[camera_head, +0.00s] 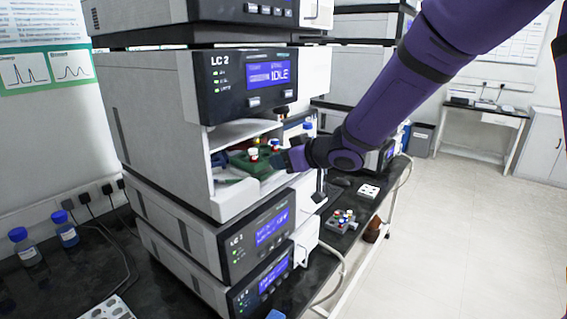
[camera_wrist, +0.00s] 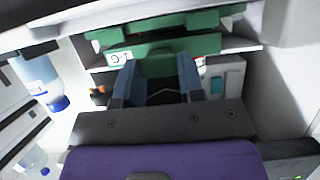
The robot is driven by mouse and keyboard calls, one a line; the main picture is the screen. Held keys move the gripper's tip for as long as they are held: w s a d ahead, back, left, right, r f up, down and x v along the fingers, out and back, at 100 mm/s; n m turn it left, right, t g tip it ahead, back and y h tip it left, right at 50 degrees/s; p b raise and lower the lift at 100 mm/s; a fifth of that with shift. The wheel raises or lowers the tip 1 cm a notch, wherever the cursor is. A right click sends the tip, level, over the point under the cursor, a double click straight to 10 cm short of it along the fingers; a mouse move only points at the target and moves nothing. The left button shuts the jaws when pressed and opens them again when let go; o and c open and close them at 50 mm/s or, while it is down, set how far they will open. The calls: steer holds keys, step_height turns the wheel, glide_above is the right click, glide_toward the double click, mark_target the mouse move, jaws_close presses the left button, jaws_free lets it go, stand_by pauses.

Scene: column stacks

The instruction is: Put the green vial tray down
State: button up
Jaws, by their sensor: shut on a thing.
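The green vial tray (camera_head: 240,161) is inside the open compartment of the unit marked LC 2, with red-capped and white-capped vials on it. My gripper (camera_head: 286,159) reaches into the compartment from the right and is shut on the tray's near end. In the wrist view, the two blue-grey fingers (camera_wrist: 157,70) close on a green tab of the tray (camera_wrist: 160,45). I cannot tell whether the tray touches the compartment floor.
The compartment walls (camera_head: 228,198) stand close around the tray. More stacked units are below and above. A grey tray with coloured-cap vials (camera_head: 341,221) and a white block (camera_head: 369,191) lie on the dark bench. Blue-capped bottles (camera_head: 66,230) stand at left.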

steer(key=shift+f, duration=0.5)
steer(key=shift+f, duration=0.1)
steer(key=o, duration=0.9)
steer(key=shift+o, duration=0.2)
steer(key=v, duration=1.2)
steer(key=shift+d, duration=0.1)
